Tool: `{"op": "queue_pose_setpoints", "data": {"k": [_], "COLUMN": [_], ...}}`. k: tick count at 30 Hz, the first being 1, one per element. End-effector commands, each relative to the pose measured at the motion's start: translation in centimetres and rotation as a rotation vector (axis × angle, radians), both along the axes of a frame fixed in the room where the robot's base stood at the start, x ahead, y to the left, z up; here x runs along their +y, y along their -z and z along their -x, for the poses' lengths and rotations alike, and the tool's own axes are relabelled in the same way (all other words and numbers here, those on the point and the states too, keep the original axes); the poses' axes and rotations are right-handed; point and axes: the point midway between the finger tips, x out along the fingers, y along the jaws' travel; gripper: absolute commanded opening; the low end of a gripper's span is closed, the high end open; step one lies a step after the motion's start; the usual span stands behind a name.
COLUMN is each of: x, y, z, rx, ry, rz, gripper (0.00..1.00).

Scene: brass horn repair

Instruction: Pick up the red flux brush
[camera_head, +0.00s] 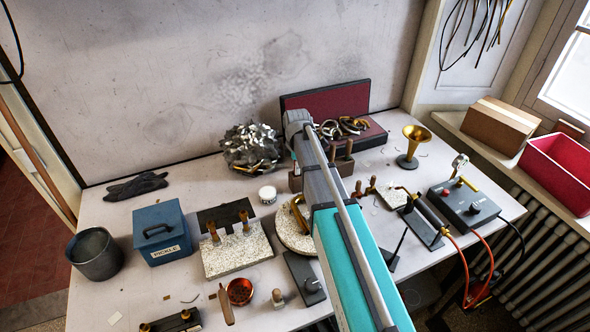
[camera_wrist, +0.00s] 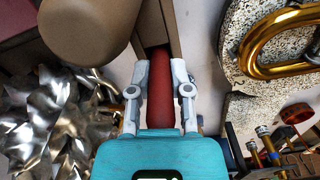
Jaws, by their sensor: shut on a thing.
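In the wrist view, the red flux brush (camera_wrist: 161,88) shows as a red rounded shaft between the two pale fingers of my gripper (camera_wrist: 160,85). The fingers are shut on it from both sides. Its far end meets a brown wooden block (camera_wrist: 178,22); I cannot tell whether it still sits in the block. Its bristles are not visible. In the head view, my arm covers the brush and most of my gripper. The wooden block (camera_head: 295,183) shows partly beside the arm, with brown handles standing at its right.
A thick brown handle (camera_wrist: 88,28) stands close left of my gripper. A pile of metal shavings (camera_head: 252,148) lies to the left, and a brass ring (camera_wrist: 283,42) on a speckled pad to the right. A blue pickle box (camera_head: 161,232) and a brass bell (camera_head: 414,142) stand farther off.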

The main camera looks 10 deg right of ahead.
Motion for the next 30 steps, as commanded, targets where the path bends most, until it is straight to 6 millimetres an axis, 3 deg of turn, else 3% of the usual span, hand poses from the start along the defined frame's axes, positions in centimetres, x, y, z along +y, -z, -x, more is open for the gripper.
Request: {"op": "queue_pose_setpoints", "data": {"k": [14,30], "x": [0.0,0.0], "y": [-1.0,-6.1], "z": [0.0,0.0], "rx": [0.000,0.000], "ry": [0.000,0.000], "rz": [0.000,0.000], "gripper": [0.00,0.00]}}
